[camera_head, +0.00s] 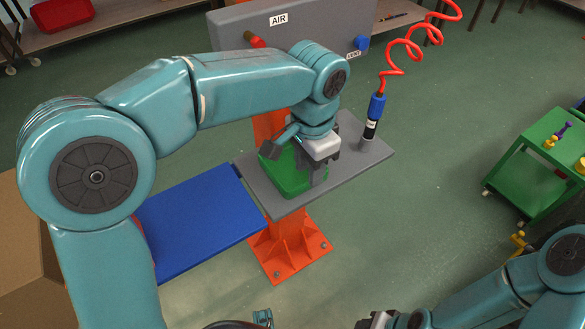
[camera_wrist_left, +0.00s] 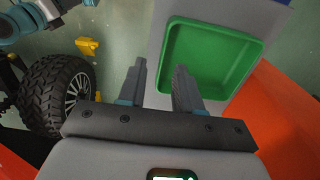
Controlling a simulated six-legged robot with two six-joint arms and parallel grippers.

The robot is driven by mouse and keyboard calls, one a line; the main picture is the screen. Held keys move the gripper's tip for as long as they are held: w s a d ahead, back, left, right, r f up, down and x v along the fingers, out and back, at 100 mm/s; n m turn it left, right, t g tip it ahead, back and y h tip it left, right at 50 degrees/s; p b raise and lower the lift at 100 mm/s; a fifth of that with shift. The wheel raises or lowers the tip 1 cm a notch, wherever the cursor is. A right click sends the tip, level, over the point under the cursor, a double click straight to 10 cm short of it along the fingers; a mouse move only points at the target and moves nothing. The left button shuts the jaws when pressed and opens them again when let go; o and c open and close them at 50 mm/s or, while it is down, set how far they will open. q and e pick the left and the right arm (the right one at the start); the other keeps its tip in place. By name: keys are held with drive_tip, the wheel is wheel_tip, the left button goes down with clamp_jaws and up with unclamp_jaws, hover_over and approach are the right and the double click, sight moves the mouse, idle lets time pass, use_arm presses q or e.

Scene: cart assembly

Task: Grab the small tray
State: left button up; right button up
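The small green tray (camera_head: 285,178) lies on a grey shelf plate on the orange stand. It is empty in the left wrist view (camera_wrist_left: 213,55). My left gripper (camera_head: 316,177) is over the tray's right side in the head view, which it partly hides. In the left wrist view its fingers (camera_wrist_left: 160,68) are apart with nothing held between them. One finger overlaps the tray's near left corner; the other is outside the tray. I cannot tell whether either touches it. My right gripper (camera_head: 374,320) is at the bottom edge, partly cut off; its opening is unclear.
A blue-and-black air tool (camera_head: 373,115) with a red coiled hose stands on the grey plate (camera_head: 352,160) beside the gripper. A grey AIR box (camera_head: 300,32) is behind. A blue panel (camera_head: 195,225) lies left. A green cart (camera_head: 535,170) stands right.

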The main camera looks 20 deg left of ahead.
sight(291, 183)
use_arm(q)
drive_tip(key=f, duration=0.3)
drive_tip(key=f+b, duration=0.1)
drive_tip(key=shift+w+f, duration=0.25)
clamp_jaws()
drive_tip(key=shift+r, duration=0.15)
